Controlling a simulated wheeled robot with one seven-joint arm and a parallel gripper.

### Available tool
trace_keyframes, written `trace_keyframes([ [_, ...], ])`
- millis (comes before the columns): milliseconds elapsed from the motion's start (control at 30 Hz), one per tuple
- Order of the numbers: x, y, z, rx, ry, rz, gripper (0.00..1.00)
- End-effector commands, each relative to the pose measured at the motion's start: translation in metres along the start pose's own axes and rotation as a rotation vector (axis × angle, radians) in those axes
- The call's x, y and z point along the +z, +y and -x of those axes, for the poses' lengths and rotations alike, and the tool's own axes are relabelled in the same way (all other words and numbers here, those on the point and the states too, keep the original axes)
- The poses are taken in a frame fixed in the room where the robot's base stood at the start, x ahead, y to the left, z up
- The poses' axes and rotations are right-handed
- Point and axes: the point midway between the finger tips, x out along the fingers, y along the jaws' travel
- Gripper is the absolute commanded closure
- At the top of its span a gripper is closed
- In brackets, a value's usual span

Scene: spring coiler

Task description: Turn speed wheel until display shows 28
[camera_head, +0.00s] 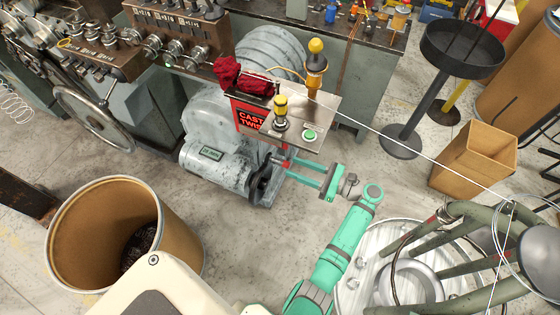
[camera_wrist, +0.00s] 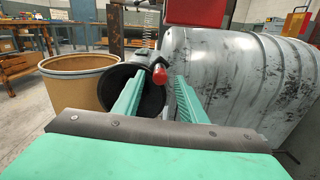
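The speed wheel (camera_head: 261,184) is a dark handwheel on the right end of the grey motor housing, partly hidden by my gripper in the head view. It shows as a black disc (camera_wrist: 151,100) in the wrist view, with a red handle (camera_wrist: 160,73) sticking out towards me. My gripper (camera_head: 280,165) is open, its two green fingers reaching the wheel. The handle lies between the fingertips, with a gap visible beside it; I cannot tell whether either finger touches it. The display (camera_head: 211,153) is a small greenish panel on the housing; its digits are too small to read surely.
A control box (camera_head: 310,130) with a green button and yellow-topped knobs stands just above my gripper. A brown drum (camera_head: 75,240) stands at the left. A round metal platform (camera_head: 350,285) with green arms is at the lower right. Some floor below the motor is clear.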

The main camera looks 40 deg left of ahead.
Motion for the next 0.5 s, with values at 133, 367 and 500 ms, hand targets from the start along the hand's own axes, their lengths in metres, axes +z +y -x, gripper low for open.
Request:
trace_keyframes([
  [133,0.000,0.001,-0.029,0.002,0.001,0.001,0.62],
  [367,0.000,0.000,-0.059,0.000,0.000,0.001,0.62],
  [500,0.000,0.000,-0.067,-0.002,0.000,0.002,0.62],
])
